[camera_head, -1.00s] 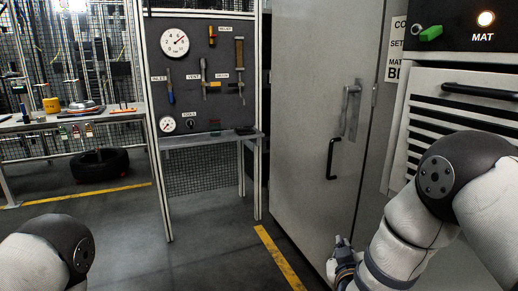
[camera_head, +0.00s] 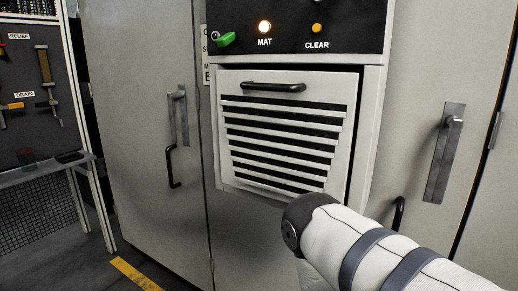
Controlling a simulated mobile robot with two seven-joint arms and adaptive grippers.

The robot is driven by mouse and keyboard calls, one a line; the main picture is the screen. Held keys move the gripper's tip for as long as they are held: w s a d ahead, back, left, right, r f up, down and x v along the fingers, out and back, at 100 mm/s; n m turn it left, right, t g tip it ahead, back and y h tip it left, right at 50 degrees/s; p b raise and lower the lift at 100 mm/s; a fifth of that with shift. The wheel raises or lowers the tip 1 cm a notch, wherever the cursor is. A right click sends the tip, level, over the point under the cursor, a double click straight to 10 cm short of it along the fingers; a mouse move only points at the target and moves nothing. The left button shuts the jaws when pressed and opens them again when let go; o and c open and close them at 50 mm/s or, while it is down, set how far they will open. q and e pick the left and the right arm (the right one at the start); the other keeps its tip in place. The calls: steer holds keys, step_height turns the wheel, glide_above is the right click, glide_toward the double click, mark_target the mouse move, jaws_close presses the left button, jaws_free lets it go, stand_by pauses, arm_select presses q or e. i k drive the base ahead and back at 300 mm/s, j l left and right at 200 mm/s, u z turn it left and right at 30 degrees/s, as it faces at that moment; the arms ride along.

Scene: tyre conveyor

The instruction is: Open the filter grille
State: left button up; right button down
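The filter grille (camera_head: 284,128) is a white panel with dark horizontal slats in the middle of the head view, set in the cabinet front below a black control panel. A black bar handle (camera_head: 273,87) runs across its top. A dark gap shows along its top and right edges; I cannot tell whether it stands slightly ajar. My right arm comes in from the lower right, and its dark joint covers the area by the grille's lower right corner. The gripper of that arm is not visible. My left arm and gripper are out of view.
A grey cabinet door (camera_head: 140,130) with a black handle stands left of the grille, and another door (camera_head: 430,100) with a lever plate is on the right. The control panel (camera_head: 290,24) has a lit MAT lamp, CLEAR button and green key. A tool board (camera_head: 38,90) stands far left.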

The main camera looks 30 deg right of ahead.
mark_target(284, 136)
steer(key=z, duration=0.95)
